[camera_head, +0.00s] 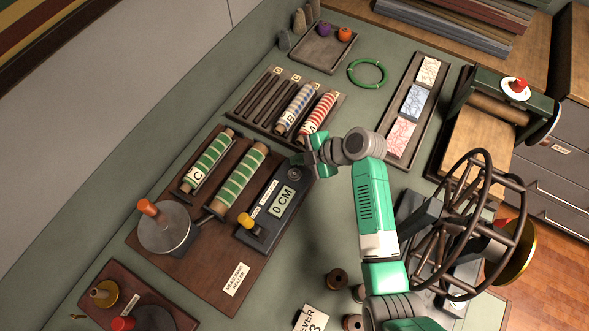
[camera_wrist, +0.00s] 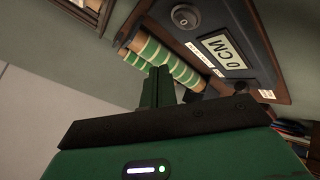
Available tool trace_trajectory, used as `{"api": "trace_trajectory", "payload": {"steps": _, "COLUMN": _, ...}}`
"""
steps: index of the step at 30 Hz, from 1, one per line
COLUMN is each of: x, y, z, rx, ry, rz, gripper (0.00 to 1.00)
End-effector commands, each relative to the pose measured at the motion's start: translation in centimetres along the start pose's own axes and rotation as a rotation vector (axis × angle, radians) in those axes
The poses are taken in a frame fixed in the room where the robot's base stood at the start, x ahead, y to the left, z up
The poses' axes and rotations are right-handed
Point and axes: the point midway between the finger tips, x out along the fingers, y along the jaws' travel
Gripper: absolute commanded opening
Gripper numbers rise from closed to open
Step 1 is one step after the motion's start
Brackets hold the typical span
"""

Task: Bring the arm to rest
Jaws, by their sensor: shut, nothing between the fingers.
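My gripper (camera_head: 309,157) is shut and empty at the end of my green and grey arm. In the head view it hovers near the top end of the black measuring unit with the "0 CM" display (camera_head: 284,200), by the lower end of the ribbon rack (camera_head: 243,109). Whether it touches anything I cannot tell. In the wrist view the green fingers (camera_wrist: 163,82) show closed together, with the green striped rolls (camera_wrist: 160,60) and the "0 CM" display (camera_wrist: 222,52) beyond them.
The measuring board (camera_head: 203,265) carries green striped rolls and a crank disc (camera_head: 165,228). A tray of patterned cards (camera_head: 410,105), a green ring (camera_head: 367,73) and a spoked reel (camera_head: 470,225) stand right of it. Spools (camera_head: 337,279) lie near the front. Bare green counter shows around the ring.

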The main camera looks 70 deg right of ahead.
Motion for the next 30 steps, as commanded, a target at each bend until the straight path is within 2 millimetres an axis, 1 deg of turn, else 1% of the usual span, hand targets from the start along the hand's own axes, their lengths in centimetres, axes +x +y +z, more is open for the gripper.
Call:
{"api": "trace_trajectory", "payload": {"steps": 24, "x": 0.1, "y": -0.1, "z": 0.1, "rx": 0.0, "ry": 0.0, "rz": 0.0, "gripper": 0.0}}
{"api": "trace_trajectory", "payload": {"steps": 25, "x": 0.1, "y": 0.2, "z": -0.3, "rx": -0.002, "ry": -0.001, "rz": 0.003, "gripper": 0.0}}
{"api": "trace_trajectory", "payload": {"steps": 26, "x": 0.2, "y": 1.0, "z": -1.2, "rx": -0.004, "ry": -0.007, "rz": 0.013, "gripper": 0.0}}
{"api": "trace_trajectory", "payload": {"steps": 28, "x": 0.3, "y": 3.8, "z": -4.5, "rx": 0.003, "ry": -0.027, "rz": 0.058, "gripper": 0.0}}
{"api": "trace_trajectory", "payload": {"steps": 29, "x": 0.3, "y": 5.3, "z": -6.5, "rx": 0.01, "ry": -0.034, "rz": 0.087, "gripper": 0.0}}
{"api": "trace_trajectory", "payload": {"steps": 30, "x": 0.2, "y": 7.3, "z": -9.5, "rx": 0.023, "ry": -0.038, "rz": 0.134, "gripper": 0.0}}
